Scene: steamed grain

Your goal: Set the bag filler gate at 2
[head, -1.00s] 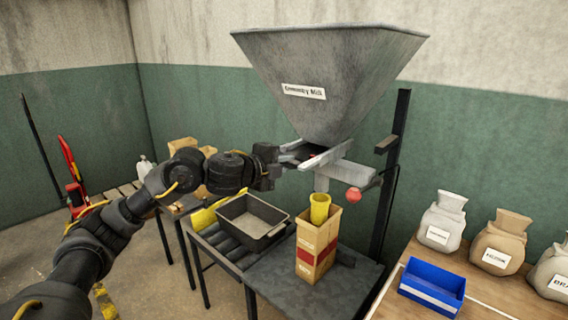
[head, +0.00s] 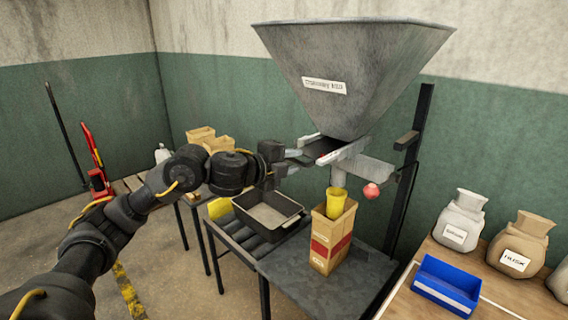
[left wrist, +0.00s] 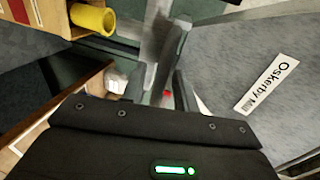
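The bag filler is a grey metal hopper (head: 350,75) with a white label. Its gate (head: 345,153) sits under the hopper, with a dark plate and a small red mark beside pale metal. No gate number is readable. My left gripper (head: 291,162) is just left of the gate, its fingers apart with no object visibly held. In the left wrist view, the left gripper (left wrist: 160,88) points toward the metal parts under the hopper (left wrist: 255,70), and a small red spot shows between its fingers. Contact with the gate cannot be told. My right gripper is out of view.
A brown bag (head: 330,240) with a yellow tube (head: 342,201) stands below the outlet. A red knob (head: 371,191) hangs right of it. A dark tray (head: 268,214) is on the rollers. A blue bin (head: 446,285) and several sacks occupy the right bench.

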